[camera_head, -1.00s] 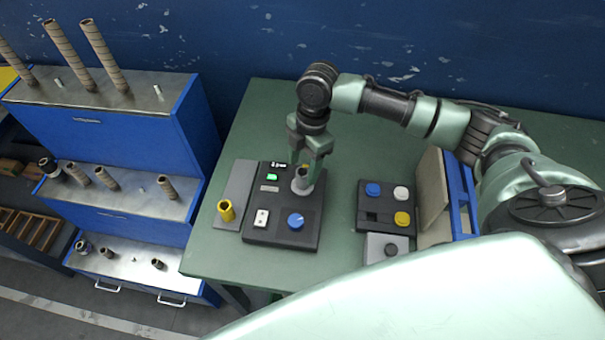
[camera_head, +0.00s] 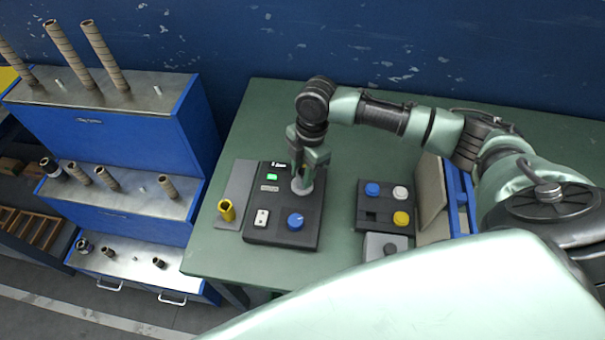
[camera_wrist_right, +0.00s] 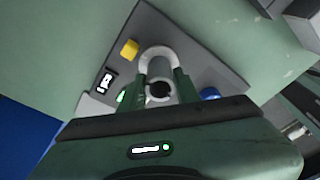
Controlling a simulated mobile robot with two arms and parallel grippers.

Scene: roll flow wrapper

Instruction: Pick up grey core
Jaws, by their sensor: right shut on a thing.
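The grey core (camera_head: 302,186) is a short upright cylinder on the dark control panel (camera_head: 283,225) on the green table. My right gripper (camera_head: 306,168) reaches down onto it from above, and its fingers hide the upper part. In the right wrist view, the fingers of my right gripper (camera_wrist_right: 158,92) stand on either side of the grey core (camera_wrist_right: 158,68), shut on it. The dark hole of the core shows between them. The core still appears to rest on the panel. My left gripper is not in view.
A blue knob (camera_head: 295,221) is close in front. A button box (camera_head: 386,216) stands to the right. Blue shelves (camera_head: 120,222) with brown tubes are left. The table behind the panel is clear.

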